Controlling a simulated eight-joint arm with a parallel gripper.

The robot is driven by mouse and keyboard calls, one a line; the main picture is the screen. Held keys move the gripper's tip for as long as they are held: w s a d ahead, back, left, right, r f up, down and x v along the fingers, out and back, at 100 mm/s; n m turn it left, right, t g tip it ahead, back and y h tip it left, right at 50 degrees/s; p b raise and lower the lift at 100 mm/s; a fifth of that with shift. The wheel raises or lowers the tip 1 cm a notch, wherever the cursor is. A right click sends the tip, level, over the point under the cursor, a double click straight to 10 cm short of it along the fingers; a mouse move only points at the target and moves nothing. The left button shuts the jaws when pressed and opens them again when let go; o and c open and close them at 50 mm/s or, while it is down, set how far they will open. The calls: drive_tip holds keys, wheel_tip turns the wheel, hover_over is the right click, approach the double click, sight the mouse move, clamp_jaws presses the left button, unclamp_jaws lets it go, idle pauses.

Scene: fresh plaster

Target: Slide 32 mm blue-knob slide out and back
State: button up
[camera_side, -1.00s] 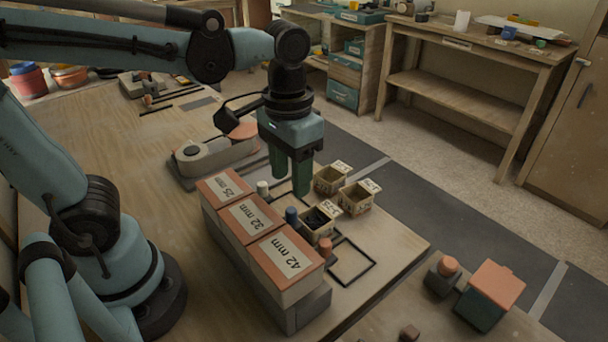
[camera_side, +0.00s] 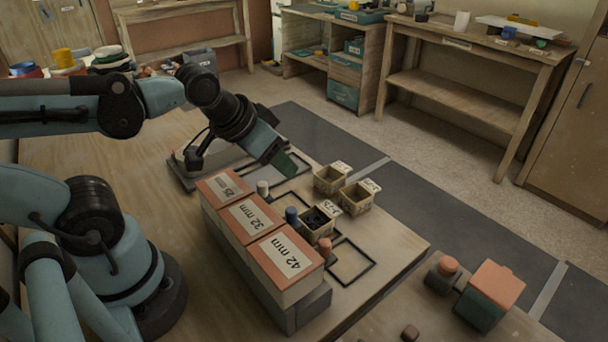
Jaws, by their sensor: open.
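The slide block stands on the table with three orange-topped units labelled 25, 32 mm (camera_side: 249,216) and 42 mm, side by side. The blue knob (camera_side: 291,215) stands upright at the right end of the 32 mm unit, between a white knob (camera_side: 263,188) and an orange knob (camera_side: 325,246). A small bin with dark pieces (camera_side: 317,220) sits just right of the blue knob. My gripper (camera_side: 288,165) is open, tilted with its green fingers pointing down to the right, above and behind the knobs. It touches none of them. Its finger gap is hard to see from here.
Two more small labelled bins (camera_side: 330,180) stand behind the filled one. Black outlines (camera_side: 352,262) mark the table beside the block. A grey machine (camera_side: 205,160) lies behind the block. An orange-lidded box (camera_side: 492,290) stands at the front right.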

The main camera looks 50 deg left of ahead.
drive_tip(key=shift+w+a, duration=0.1)
drive_tip(key=shift+a, duration=0.3)
drive_tip(key=c, duration=0.5)
drive_tip(key=shift+a+m+g, duration=0.35)
drive_tip(key=shift+m+g, duration=0.05)
drive_tip(key=shift+g, duration=0.3)
drive_tip(key=shift+c, duration=1.2)
drive_tip(key=shift+w+a+r+m+g+h, duration=0.2)
drive_tip(key=shift+a+m+g+h, duration=0.4)
drive_tip(key=shift+m+g+h, duration=0.3)
clamp_jaws()
drive_tip(key=w+a+r+m+g+h, duration=0.1)
drive_tip(key=a+r+m+g+h, duration=0.1)
drive_tip(key=a+m+g+h, duration=0.25)
drive_tip(key=s+d+f+t+h, duration=0.1)
drive_tip(key=d+f, duration=0.7)
drive_tip(key=d, duration=0.1)
drive_tip(key=shift+s+d+m, duration=0.25)
drive_tip(key=shift+s+m, duration=0.05)
drive_tip(key=shift+m, duration=0.15)
drive_tip(key=shift+t, duration=0.25)
